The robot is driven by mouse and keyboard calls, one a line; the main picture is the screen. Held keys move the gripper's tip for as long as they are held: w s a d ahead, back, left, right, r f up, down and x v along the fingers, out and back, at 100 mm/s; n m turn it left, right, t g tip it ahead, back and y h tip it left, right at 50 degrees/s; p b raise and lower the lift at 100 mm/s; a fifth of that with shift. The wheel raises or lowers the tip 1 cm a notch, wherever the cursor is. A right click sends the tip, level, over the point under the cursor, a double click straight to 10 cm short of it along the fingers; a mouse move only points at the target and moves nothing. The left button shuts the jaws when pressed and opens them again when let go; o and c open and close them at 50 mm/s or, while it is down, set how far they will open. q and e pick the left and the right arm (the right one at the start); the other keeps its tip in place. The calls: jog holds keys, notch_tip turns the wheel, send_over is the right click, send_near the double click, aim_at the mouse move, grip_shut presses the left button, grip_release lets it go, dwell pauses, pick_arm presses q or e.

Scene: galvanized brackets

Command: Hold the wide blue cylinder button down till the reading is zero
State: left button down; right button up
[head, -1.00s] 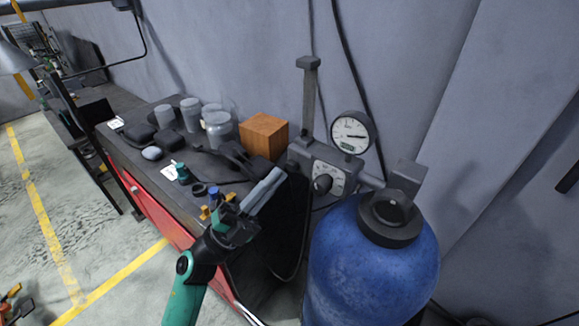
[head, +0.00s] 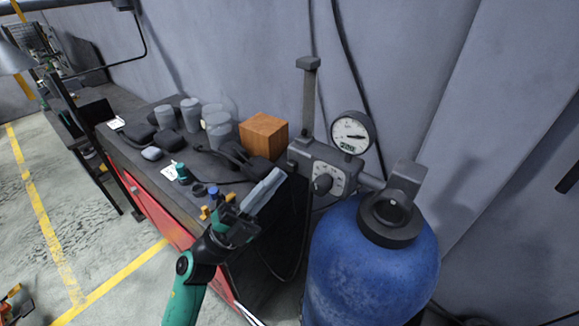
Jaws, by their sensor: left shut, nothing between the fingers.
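The wide blue cylinder (head: 365,265) stands upright at the lower right. Its top has a dark collar (head: 393,222) with a small pale spot, and a grey angled block (head: 407,178) above it. I cannot clearly tell which part is the button. A round white gauge (head: 349,132) with a needle and small display is mounted on a grey fitting (head: 318,168) joined to the cylinder; its digits are too small to read surely. My left gripper (head: 275,180) is shut and empty, left of the fitting and apart from the cylinder. My right gripper is not in view.
A dark-topped red bench (head: 150,195) at left holds grey jars (head: 190,113), an orange-brown box (head: 264,135) and several small tools. A grey post (head: 308,95) rises behind the fitting. The wall is close behind the cylinder.

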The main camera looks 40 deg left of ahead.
pick_arm(q)
jog(key=shift+w, duration=0.15)
dwell(0.4)
jog(key=shift+w, duration=0.3)
jog(key=shift+w, duration=0.5)
dwell(0.6)
dwell(1.6)
jog(key=shift+s+p, duration=0.4)
jog(key=shift+s, duration=0.55)
jog(key=s+p, duration=0.2)
jog(key=s, duration=0.3)
jog(key=shift+d, duration=0.15)
